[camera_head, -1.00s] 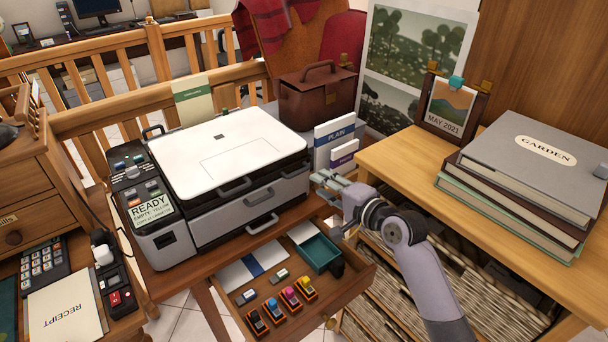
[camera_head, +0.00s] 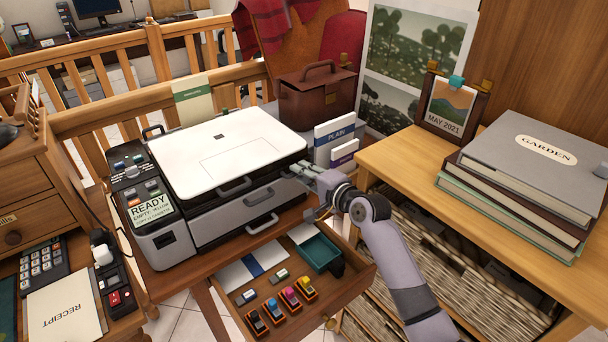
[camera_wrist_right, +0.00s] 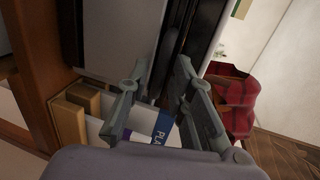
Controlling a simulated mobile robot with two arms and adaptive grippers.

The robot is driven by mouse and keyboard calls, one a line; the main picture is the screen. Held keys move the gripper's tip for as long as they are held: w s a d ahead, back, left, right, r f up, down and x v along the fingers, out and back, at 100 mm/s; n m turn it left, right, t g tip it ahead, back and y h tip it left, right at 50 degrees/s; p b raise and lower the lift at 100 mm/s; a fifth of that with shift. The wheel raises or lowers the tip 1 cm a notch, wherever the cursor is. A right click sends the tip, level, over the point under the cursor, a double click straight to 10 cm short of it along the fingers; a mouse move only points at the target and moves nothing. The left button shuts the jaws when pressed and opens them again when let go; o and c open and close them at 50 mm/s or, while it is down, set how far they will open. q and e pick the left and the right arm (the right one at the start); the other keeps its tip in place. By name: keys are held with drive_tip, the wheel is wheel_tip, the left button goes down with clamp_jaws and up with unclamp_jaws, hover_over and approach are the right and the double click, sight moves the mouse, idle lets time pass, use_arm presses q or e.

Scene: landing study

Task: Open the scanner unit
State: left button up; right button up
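The scanner unit (camera_head: 228,152) is the white-lidded top of the printer (camera_head: 245,210). It lies flat and closed down on the grey body. Dark handles (camera_head: 234,187) show along the front. My right gripper (camera_head: 299,169) is at the printer's right front corner, just below the lid's edge. In the right wrist view the fingers of the right gripper (camera_wrist_right: 160,72) are spread with nothing seen held between them. A pale printer panel and a dark seam lie just beyond the tips. I cannot tell whether they touch. My left gripper is not in view.
An open drawer (camera_head: 345,290) with cartridges and a teal tray (camera_head: 320,252) sits below. Paper packs marked PLAIN (camera_head: 334,140) stand beside the printer, close to my right gripper. A brown bag (camera_head: 316,98) is behind. Albums (camera_head: 525,165) lie on the right cabinet.

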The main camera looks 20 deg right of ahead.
clamp_jaws()
idle(0.4)
